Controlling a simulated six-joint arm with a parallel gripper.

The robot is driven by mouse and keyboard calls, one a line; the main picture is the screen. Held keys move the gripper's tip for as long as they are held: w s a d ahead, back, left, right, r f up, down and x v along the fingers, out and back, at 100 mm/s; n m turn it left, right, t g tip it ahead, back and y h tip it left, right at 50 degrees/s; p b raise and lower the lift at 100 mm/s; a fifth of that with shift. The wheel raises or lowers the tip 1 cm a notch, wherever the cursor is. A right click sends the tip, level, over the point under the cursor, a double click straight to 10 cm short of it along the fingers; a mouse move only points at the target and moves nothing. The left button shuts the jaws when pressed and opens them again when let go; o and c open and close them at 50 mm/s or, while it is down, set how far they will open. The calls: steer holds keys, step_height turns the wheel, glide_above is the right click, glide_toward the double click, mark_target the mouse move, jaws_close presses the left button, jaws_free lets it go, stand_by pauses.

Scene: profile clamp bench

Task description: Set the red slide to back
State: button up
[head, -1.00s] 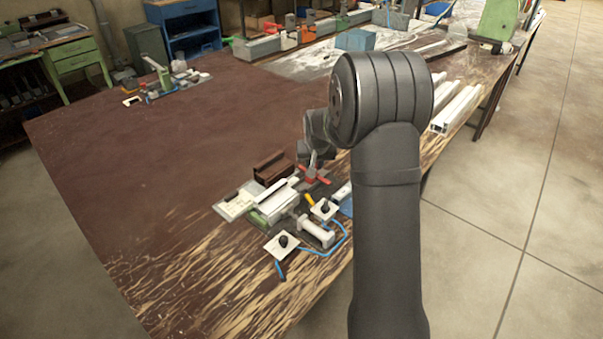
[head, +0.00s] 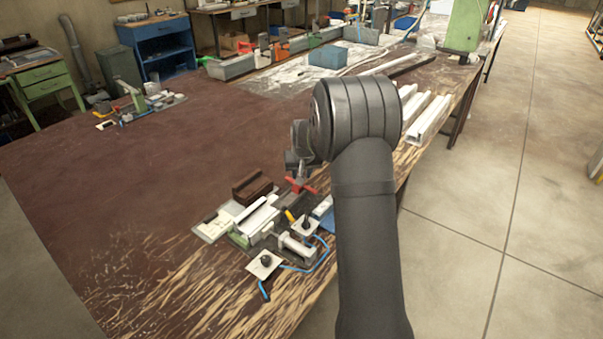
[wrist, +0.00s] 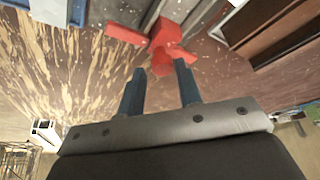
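The red slide (head: 303,187) appears as a small red part with arms at the back right of the clamp fixture (head: 240,240). In the wrist view the red part (wrist: 170,50) shows as a blocky red piece with a separate-looking red bar to its left. My gripper (wrist: 159,70) is open and empty, its two dark fingers apart. The red piece lies just beyond the fingertips, roughly in line with the gap; I cannot tell whether they touch. In the head view my gripper (head: 299,171) is directly above the red part and partly hides it.
A brown block (head: 253,188) stands left of the red part. White plates with black knobs (head: 264,259) and a blue cable (head: 322,258) lie at the fixture's front. White profiles (head: 430,118) lie on the table behind my arm. The table's left side is largely clear.

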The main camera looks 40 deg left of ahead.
steer(key=v, duration=1.7)
steer(key=shift+r, duration=0.15)
steer(key=x, duration=1.7)
steer(key=shift+f, duration=0.2)
steer(key=o, duration=1.5)
steer(key=s+d+r+m, duration=0.1)
steer(key=d+r+m, duration=0.3)
steer(key=r, duration=0.5)
steer(key=shift+r, duration=0.25)
steer(key=s+d+r+m, duration=0.4)
steer(key=d+r+m, duration=0.1)
steer(key=r, duration=0.5)
steer(key=x, duration=0.9)
steer(key=shift+s+a+f+g+y, duration=0.2)
steer(key=shift+a+f+g+y, duration=0.1)
steer(key=shift+f+g+y, duration=0.1)
